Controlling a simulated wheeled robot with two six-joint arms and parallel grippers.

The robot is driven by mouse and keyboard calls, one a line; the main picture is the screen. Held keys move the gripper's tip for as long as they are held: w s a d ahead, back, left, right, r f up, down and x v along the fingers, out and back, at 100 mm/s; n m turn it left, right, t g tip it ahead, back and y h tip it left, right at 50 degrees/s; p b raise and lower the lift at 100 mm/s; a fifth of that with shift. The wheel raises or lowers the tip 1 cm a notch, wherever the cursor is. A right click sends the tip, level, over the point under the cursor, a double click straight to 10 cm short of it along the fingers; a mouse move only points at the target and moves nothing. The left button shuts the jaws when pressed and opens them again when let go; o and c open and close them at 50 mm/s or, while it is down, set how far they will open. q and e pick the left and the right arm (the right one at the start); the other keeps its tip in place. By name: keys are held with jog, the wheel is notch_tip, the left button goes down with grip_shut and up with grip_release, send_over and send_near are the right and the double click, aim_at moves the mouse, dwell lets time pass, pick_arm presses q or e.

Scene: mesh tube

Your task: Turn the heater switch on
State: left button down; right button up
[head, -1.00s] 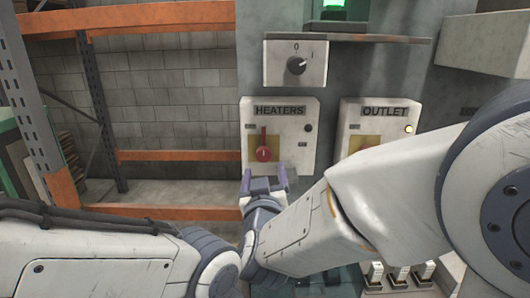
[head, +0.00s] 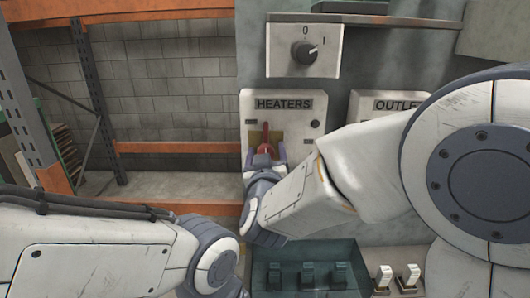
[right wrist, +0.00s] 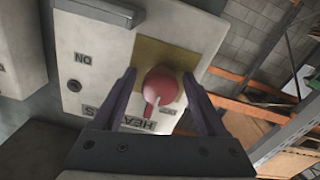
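The heater switch is a red rotary knob (head: 265,145) on a yellow plate, on the white box labelled HEATERS (head: 284,104). Its handle points up in the head view. The lamp (head: 315,124) on this box is dark. My right gripper (head: 265,157) is open, with one finger on each side of the knob. The right wrist view shows the red knob (right wrist: 161,86) between the open fingers (right wrist: 160,75), with gaps beside it; the box appears upside down there, with an ON label (right wrist: 82,59). My left gripper is out of view; only its arm shows at lower left.
The OUTLET box (head: 385,103) is at the right, partly hidden by my right arm. A dial box (head: 303,50) marked 0 and 1 is above. Small switches (head: 308,275) sit below. An orange shelf rack (head: 180,147) stands at the left.

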grip_shut()
jog(key=m+b, duration=0.3)
jog(key=shift+f, duration=0.2)
jog(key=m+b, duration=1)
jog(key=m, duration=0.1)
jog(key=shift+m, duration=0.3)
jog(key=shift+r+m+b, duration=0.1)
jog(key=shift+m+b, duration=1.1)
jog(key=shift+m, duration=0.4)
